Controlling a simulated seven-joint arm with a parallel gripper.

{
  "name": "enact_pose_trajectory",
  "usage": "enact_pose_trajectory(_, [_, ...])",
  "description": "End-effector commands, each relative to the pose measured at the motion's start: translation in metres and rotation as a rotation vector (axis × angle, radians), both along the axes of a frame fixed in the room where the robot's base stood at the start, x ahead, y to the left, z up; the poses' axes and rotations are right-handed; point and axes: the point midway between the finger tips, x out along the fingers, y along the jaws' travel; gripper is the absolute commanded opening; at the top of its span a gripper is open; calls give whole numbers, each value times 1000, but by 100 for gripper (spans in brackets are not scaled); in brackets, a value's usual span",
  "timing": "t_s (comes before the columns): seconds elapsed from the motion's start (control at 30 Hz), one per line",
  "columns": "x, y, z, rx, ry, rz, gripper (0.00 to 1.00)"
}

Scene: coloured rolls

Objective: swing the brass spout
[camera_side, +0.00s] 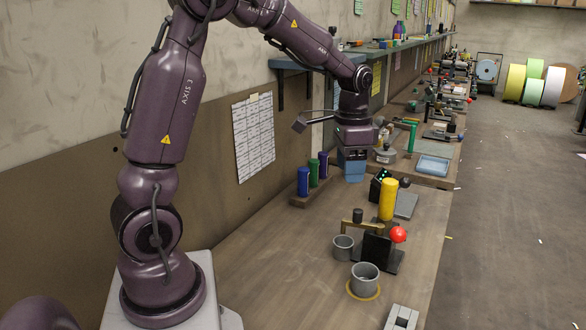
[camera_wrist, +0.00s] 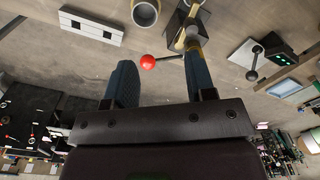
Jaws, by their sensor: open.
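The brass spout (camera_side: 362,225) is a short horizontal bar with a dark knob, on a dark block (camera_side: 377,248) on the bench. A lever with a red ball (camera_side: 398,235) sticks out of the block; the ball also shows in the wrist view (camera_wrist: 148,62). One grey cup (camera_side: 343,248) stands by the spout's left end. Another grey cup (camera_side: 365,278) stands nearer, on a yellow ring. My gripper (camera_side: 353,172) is open, with blue fingers, above the bench beyond the spout and apart from it. In the wrist view the right finger partly covers the block area.
A yellow cylinder (camera_side: 388,199) stands just behind the block, beside a grey plate (camera_side: 405,205). Blue and green rolls (camera_side: 304,181) stand in a rack by the wall. A pale slotted block (camera_side: 402,317) lies at the near edge. The bench left of the cups is clear.

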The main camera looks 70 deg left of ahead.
Motion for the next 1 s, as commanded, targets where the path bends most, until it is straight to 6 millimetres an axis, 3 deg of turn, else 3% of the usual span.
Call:
enact_pose_trajectory(0.4, [-54,-53,37,11,-110,191,50])
enact_pose_trajectory(1.0, [-130,-109,61,-18,-295,281,50])
